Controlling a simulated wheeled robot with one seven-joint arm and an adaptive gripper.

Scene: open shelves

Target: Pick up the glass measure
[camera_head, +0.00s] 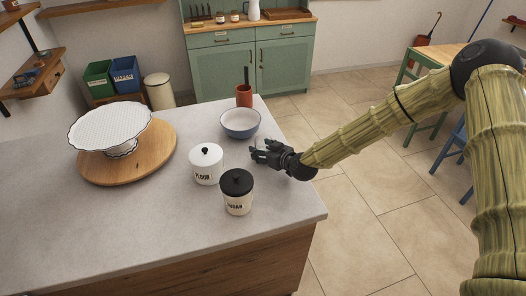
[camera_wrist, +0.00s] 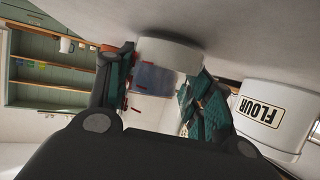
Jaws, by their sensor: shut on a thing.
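The glass measure (camera_wrist: 148,88) is clear, with small red marks, and sits between the two fingers of my gripper (camera_wrist: 160,82) in the wrist view. The gripper is shut on it, with one dark green finger pad on each side. In the head view my gripper (camera_head: 259,150) is low over the counter's right side, just in front of the blue-and-white bowl (camera_head: 240,124). There the glass is hard to make out, being clear and partly hidden by the fingers. I cannot tell whether its base touches the counter.
A white flour canister (camera_head: 206,166) and a black-lidded canister (camera_head: 237,194) stand close left of my gripper. A reddish-brown utensil pot (camera_head: 244,96) is behind the bowl. A white cake stand (camera_head: 110,128) rests on a round wooden board (camera_head: 160,155). The front counter (camera_head: 110,235) is clear.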

